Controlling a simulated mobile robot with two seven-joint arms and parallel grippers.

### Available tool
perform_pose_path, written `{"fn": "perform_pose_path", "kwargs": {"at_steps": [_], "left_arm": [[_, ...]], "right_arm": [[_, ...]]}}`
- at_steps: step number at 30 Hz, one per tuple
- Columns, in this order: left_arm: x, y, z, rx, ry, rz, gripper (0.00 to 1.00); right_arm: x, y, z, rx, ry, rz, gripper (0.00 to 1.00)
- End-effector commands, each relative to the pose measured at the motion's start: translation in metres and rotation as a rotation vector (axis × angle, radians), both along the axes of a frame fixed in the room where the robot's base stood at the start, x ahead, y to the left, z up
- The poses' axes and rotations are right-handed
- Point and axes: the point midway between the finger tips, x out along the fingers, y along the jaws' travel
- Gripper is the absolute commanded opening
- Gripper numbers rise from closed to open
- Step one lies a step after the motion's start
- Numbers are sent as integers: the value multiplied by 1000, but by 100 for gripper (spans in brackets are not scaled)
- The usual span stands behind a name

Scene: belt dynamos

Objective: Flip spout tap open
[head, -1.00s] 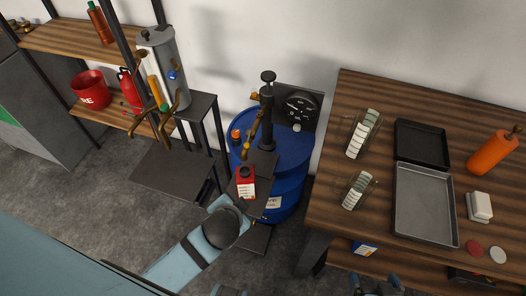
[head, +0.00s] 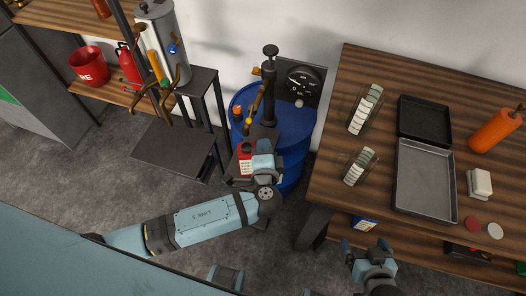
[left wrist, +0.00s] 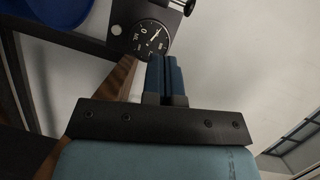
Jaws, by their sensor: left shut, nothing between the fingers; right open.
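A blue drum (head: 304,138) carries a black upright hand pump (head: 268,88) with a brass spout (head: 256,103) slanting down on its left. I cannot make out the tap's position on this spout. My left gripper (head: 262,158) is in front of the drum, below the spout, beside a red can (head: 245,157) with a white label. In the left wrist view its blue fingers (left wrist: 166,78) are shut and empty, with a round dial gauge (left wrist: 153,38) beyond them. My right gripper (head: 366,247) is open and empty at the bottom, near the wooden table's lower-left part.
A metal urn (head: 159,45) with a blue tap stands on a dark stand (head: 200,80) at left. The wooden table (head: 330,190) at right holds trays (head: 425,180), glass holders with white discs (head: 362,110) and an orange bottle (head: 494,130). Grey floor lies between.

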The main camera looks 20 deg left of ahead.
Motion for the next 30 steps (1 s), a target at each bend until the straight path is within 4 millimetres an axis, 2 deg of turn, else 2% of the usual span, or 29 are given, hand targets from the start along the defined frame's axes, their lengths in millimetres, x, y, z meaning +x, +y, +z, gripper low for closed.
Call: {"fn": "perform_pose_path", "kwargs": {"at_steps": [3,7,9,15,27,30], "left_arm": [[27,9,0,3,-2,2,0],[49,18,-4,2,0,2,0],[52,30,-7,3,0,2,0],[60,46,-12,0,2,1,0],[62,49,-14,-2,3,1,0],[60,58,-16,-1,3,-6,0]], "right_arm": [[1,0,8,1,-2,1,96],[1,1,14,1,-3,2,96],[1,2,18,2,-3,3,96],[2,1,24,1,-7,3,96],[2,-1,23,-1,-7,-3,96],[2,-1,21,-2,-6,-3,96]]}}
